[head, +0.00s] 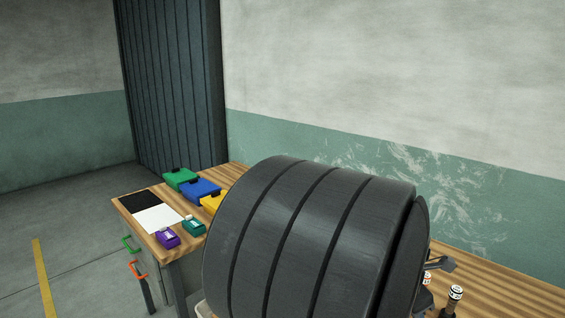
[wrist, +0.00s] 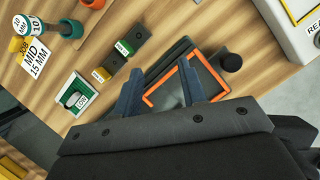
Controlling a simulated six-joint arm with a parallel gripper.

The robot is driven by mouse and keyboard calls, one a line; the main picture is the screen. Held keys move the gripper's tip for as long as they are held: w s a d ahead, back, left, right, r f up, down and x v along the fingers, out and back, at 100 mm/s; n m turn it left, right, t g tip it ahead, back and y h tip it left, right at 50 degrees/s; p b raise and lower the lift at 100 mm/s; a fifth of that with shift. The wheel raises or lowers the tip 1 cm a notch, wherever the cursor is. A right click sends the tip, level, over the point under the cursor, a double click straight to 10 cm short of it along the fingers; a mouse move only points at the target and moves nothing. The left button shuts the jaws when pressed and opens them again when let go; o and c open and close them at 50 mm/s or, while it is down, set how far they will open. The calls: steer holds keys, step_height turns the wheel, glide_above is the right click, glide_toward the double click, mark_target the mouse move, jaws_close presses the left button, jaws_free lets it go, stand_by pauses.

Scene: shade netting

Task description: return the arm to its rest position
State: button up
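My gripper (wrist: 160,75) shows in the wrist view with its two dark fingers spread apart. No object is clearly held between them. An orange-rimmed frame (wrist: 152,98) lies beyond and between the fingers; whether a finger touches it I cannot tell. In the head view a large dark ribbed cylinder, which looks like my own arm, fills the middle and hides much of the bench. I cannot make out the fingers there.
The wooden bench (head: 500,283) carries green (head: 180,178), blue (head: 201,189) and yellow bins, a purple box (head: 167,238), a teal box (head: 193,226) and a white sheet (head: 158,219). Labelled pegs (wrist: 70,28), small blocks (wrist: 127,42) and a pale box (wrist: 290,25) lie around my gripper.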

steer(key=w+a+f+n+t, duration=0.1)
steer(key=a+n, duration=0.5)
steer(key=a, duration=0.6)
steer(key=shift+w+a+f+t+y, duration=0.2)
steer(key=shift+a+f+t+y, duration=0.25)
steer(key=shift+f, duration=0.5)
